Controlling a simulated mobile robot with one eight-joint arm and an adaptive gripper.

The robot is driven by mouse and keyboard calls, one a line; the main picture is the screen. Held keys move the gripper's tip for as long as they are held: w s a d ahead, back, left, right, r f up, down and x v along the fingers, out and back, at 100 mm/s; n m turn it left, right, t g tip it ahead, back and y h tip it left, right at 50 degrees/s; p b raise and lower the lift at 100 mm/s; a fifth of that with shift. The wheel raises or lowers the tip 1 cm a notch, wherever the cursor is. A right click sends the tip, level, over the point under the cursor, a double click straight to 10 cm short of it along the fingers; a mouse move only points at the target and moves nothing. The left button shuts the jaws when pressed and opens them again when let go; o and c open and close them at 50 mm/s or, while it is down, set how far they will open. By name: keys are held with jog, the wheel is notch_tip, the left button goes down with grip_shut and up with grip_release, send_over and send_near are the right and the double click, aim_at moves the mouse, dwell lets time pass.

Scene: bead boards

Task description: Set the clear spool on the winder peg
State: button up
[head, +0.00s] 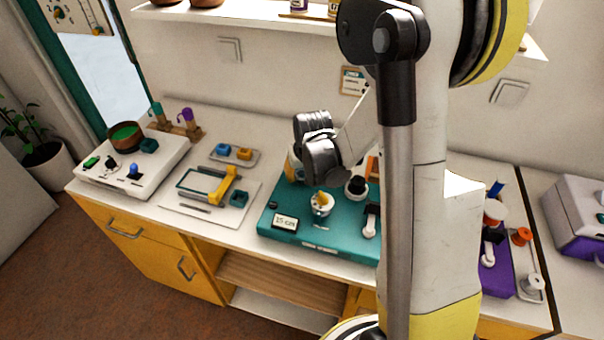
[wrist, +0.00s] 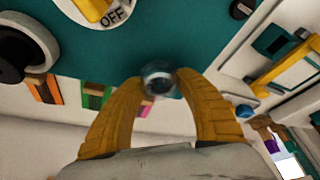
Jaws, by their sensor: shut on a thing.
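My gripper (wrist: 158,85) has its two yellow fingers closed on a small clear, round thing, which looks like the clear spool (wrist: 158,78), with a dark centre. It is over the teal top of the winder box (wrist: 110,45); whether it touches the box, or a peg lies under it, I cannot tell. In the head view my gripper (head: 294,164) is mostly hidden behind my wrist, at the back left of the teal winder box (head: 283,222), and the spool cannot be made out. No bare peg can be clearly picked out.
A purple machine (head: 495,272) and an orange spool (head: 521,236) stand at right.

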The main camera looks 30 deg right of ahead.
jog(key=shift+f, duration=0.3)
jog(key=o, duration=1)
jog(key=shift+r, duration=0.1)
jog(key=shift+r+p, duration=2.3)
jog(key=shift+r, duration=1.15)
